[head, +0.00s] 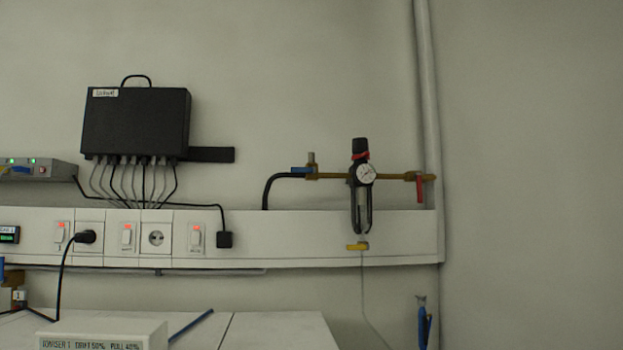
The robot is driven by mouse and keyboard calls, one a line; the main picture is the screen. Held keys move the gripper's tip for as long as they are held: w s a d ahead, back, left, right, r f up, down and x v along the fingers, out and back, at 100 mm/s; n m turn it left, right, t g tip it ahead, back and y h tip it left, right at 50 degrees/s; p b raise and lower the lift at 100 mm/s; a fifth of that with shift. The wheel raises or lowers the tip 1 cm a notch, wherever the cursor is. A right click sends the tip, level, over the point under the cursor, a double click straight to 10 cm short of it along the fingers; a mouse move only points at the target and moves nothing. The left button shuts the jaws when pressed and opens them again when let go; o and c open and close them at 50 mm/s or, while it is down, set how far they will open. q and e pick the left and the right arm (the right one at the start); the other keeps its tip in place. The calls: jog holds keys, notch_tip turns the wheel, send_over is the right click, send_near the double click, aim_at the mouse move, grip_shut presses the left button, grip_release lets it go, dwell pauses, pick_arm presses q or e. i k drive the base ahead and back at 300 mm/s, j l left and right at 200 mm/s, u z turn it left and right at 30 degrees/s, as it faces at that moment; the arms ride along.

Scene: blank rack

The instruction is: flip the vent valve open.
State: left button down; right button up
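A brass air line (390,177) runs along the wall at the right. It carries a small valve with a blue lever (301,170), lying along the pipe, at its left end. A dark filter regulator with a round gauge (366,173) sits in the middle. A valve with a red lever (420,189), pointing straight down, is at the right end. A small valve with a yellow lever (357,246), lying level, is under the regulator bowl. No label shows which is the vent valve. Neither of my grippers is in view.
A white wall trunking (400,235) with switches and sockets runs behind the regulator. A black box (137,120) with several cables hangs at left. A white bench top (280,332) lies below. A blue object (423,326) stands low at right. Space before the valves is clear.

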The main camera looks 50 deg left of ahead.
aim_at(313, 170)
jog(key=u, duration=1.75)
jog(key=k, duration=0.05)
